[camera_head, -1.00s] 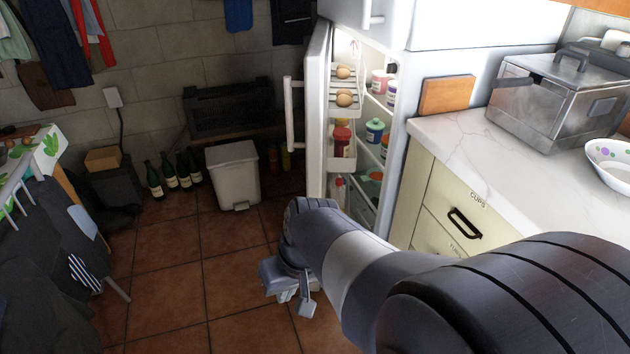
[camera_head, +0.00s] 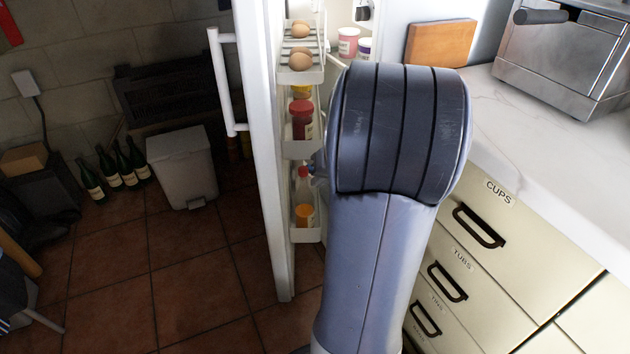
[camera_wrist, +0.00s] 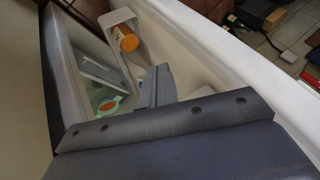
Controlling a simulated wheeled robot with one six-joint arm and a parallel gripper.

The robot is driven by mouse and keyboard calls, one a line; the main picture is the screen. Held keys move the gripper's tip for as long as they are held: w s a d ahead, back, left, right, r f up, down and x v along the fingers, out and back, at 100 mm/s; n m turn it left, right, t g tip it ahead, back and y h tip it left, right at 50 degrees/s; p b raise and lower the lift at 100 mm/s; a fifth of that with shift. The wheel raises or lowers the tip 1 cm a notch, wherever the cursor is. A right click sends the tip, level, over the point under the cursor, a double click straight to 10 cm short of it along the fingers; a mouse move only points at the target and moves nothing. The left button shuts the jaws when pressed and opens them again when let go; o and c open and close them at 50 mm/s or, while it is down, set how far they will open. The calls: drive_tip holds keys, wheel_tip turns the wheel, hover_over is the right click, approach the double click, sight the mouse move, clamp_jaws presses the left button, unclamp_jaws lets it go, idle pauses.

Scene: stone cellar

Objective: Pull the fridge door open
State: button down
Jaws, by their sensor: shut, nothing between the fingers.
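The white fridge door (camera_head: 262,150) stands ajar in the head view, seen nearly edge-on. Its long white handle (camera_head: 226,85) is on the left, outer side. My arm reaches into the gap between door and fridge and hides most of the interior. The door's edge (camera_wrist: 230,65) runs along the right. I cannot tell whether the fingers touch the door.
Drawers (camera_head: 480,225) and a white worktop (camera_head: 540,130) stand close on the right, with a steel appliance (camera_head: 560,60) and a wooden board (camera_head: 441,43). A bin (camera_head: 182,165) and several bottles (camera_head: 115,170) stand at the left back. Tiled floor left of the door is clear.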

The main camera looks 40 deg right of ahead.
drive_tip(key=w+a+f+b, duration=0.2)
drive_tip(key=w+a+f, duration=0.2)
drive_tip(key=w+f, duration=0.2)
drive_tip(key=shift+w+a+b, duration=0.15)
drive_tip(key=shift+w+b, duration=0.15)
drive_tip(key=shift+w, duration=0.05)
